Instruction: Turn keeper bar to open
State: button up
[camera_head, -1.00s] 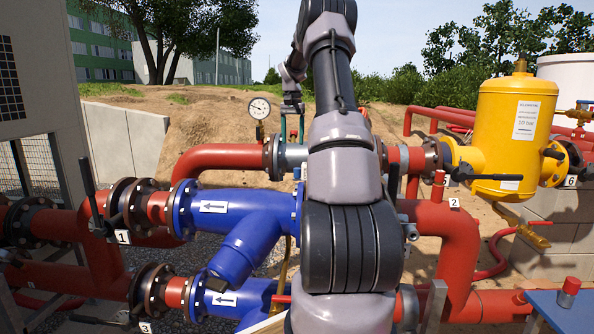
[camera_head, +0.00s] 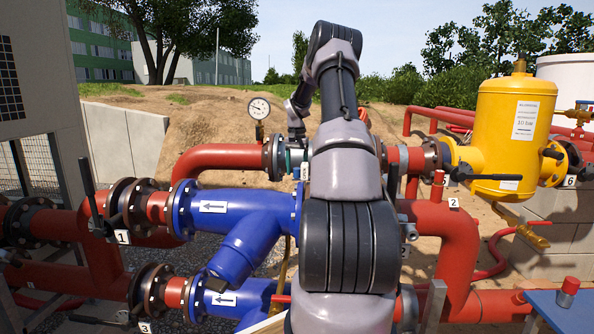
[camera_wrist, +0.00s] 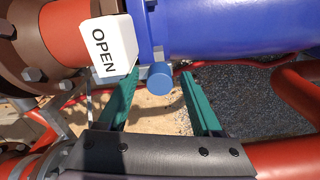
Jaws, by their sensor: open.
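No part is plainly marked as the keeper bar. In the wrist view, a small blue round-ended part (camera_wrist: 160,77) sticks out below a blue pipe (camera_wrist: 235,30), beside a white tag reading OPEN (camera_wrist: 108,45). My gripper (camera_wrist: 160,92) is open, its two green fingers on either side of the blue end. I see no clear contact, and their depth relative to it is hard to judge. In the head view, the green fingers show only in part beside the upper pipe's flange (camera_head: 273,157); my arm hides much of that pipe.
A red pipe (camera_wrist: 295,90) runs close at the right of the wrist view, and a brown bolted flange (camera_wrist: 35,45) is at upper left. In the head view, a pressure gauge (camera_head: 259,108) stands above the upper pipe. A yellow tank (camera_head: 505,130) stands at right.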

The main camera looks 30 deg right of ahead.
grip_shut()
dwell(1.4)
